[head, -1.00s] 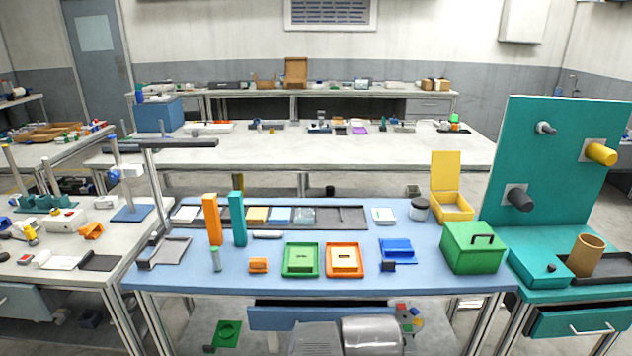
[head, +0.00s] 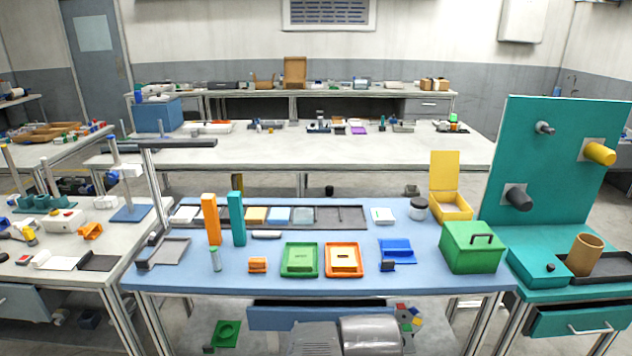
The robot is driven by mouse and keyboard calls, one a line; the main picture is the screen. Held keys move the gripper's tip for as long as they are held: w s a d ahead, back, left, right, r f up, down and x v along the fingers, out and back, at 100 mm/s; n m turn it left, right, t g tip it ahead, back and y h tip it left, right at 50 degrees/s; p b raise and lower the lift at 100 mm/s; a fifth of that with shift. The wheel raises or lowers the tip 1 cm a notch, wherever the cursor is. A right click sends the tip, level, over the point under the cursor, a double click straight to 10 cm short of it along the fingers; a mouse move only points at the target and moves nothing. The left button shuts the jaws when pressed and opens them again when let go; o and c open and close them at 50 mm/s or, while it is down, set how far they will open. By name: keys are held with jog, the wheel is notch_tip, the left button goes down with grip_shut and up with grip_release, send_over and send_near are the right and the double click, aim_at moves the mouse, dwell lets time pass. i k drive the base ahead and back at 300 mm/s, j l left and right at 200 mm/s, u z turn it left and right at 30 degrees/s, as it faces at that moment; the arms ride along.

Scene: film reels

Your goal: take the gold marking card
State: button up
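The gold marking card (head: 256,215) appears to be the yellowish flat piece in the long dark tray (head: 352,217) at the back of the blue table. It lies in a compartment left of a light blue card (head: 280,215), and its fine detail is too small to read. An orange upright block (head: 211,219) and a teal upright block (head: 237,219) stand in front of the tray's left part. My gripper is not in view; only grey parts of my arm show at the bottom edge.
Green (head: 300,272) and orange (head: 344,272) square frames lie at the front middle of the blue table (head: 440,278). A green box (head: 473,247) and an open yellow box (head: 452,207) stand at its right. A teal pegboard (head: 552,160) rises beyond.

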aim_at(342, 259)
jog(key=i+u, duration=0.45)
jog(key=i, duration=0.4)
